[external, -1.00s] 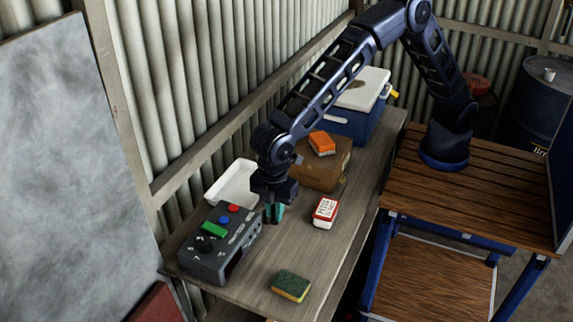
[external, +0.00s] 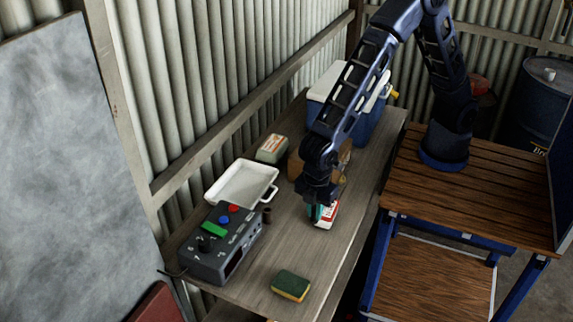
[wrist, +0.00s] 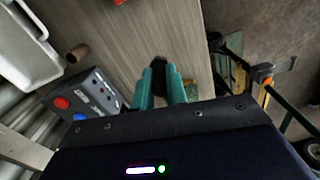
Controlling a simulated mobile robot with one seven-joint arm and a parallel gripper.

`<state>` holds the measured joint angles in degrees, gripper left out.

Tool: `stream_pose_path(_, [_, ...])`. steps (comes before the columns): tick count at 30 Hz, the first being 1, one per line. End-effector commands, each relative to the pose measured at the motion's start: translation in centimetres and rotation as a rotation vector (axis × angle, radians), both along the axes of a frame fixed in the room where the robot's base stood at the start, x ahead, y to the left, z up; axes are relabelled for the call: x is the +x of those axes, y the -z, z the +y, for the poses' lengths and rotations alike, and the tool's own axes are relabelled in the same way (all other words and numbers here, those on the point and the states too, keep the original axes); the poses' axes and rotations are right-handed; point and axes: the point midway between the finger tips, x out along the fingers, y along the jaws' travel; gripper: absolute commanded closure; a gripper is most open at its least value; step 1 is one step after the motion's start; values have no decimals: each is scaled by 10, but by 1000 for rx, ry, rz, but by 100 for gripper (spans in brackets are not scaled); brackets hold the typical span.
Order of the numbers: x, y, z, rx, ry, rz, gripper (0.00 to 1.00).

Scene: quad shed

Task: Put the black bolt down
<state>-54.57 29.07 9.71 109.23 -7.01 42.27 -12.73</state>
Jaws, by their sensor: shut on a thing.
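My gripper (external: 315,215) is low over the wooden bench, in front of the red and white box, and covers part of that box in the external view. In the wrist view its teal fingers (wrist: 160,88) are nearly together, with the black bolt (wrist: 159,63) showing as a small dark piece between their tips. The gripper is shut on the bolt. Most of the bolt is hidden by the fingers, and I cannot make it out in the external view. I cannot tell whether it touches the bench top (external: 285,245).
A white tray (external: 242,203), a small brown cylinder (external: 267,215) and a grey control box (external: 218,262) with coloured buttons stand to the left. A green and yellow sponge (external: 291,284) lies nearer the front. The red and white box (external: 330,215) is beside my gripper. Bare bench lies between.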

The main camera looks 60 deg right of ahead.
Motion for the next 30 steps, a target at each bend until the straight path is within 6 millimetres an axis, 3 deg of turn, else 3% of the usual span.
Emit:
stream_pose_path(3, [-1,27,0,-4,-1,2,100])
stream_pose_path(10, [0,70,0,-2,-1,1,100])
stream_pose_path(20, [0,93,0,-1,0,1,100])
stream_pose_path(27, [0,124,0,-2,0,1,100])
stream_pose_path(30, [0,128,0,1,0,0,100])
